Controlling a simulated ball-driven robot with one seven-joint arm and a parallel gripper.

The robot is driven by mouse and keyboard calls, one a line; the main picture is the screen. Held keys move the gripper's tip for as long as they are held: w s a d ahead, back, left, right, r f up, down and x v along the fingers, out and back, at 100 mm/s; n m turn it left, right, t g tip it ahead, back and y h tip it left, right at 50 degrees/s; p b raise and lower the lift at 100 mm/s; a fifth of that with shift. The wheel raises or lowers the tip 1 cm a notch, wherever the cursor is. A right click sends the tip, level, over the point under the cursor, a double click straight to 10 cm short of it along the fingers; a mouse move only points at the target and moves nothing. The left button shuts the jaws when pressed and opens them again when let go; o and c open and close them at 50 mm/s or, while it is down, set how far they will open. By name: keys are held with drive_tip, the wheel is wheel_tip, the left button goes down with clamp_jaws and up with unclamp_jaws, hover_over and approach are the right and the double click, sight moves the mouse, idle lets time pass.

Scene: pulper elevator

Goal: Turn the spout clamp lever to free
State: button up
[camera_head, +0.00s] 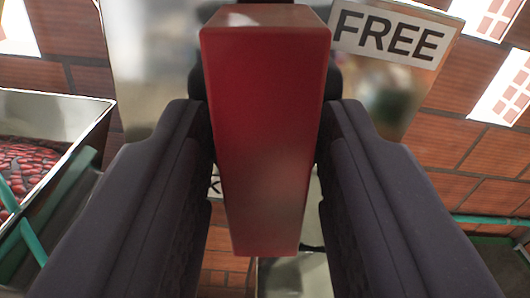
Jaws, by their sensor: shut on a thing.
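The spout clamp lever (265,130) is a red, block-shaped handle in the middle of the view, its long side running from top to bottom. My gripper (265,105) has one dark finger on each side of it and is shut on it. A white label reading FREE (388,38) is on the metal plate to the upper right of the lever. The lever's pivot is hidden, and another marking behind the left finger is mostly covered.
A metal trough (60,118) with red cherries (45,165) stands at the left, with teal bars by it. A brick wall (480,150) lies behind, with bright patches at the upper right. A teal rail (490,220) runs at the right.

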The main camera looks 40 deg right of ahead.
drive_tip(key=shift+f+m, duration=0.2)
drive_tip(key=shift+m, duration=0.6)
drive_tip(key=o, duration=0.7)
drive_tip(key=shift+o, duration=0.2)
drive_tip(key=shift+r, duration=0.1)
drive_tip(key=b+v, duration=0.2)
drive_tip(key=v, duration=0.5)
drive_tip(key=shift+s+b, duration=0.35)
drive_tip(key=shift+a, duration=0.15)
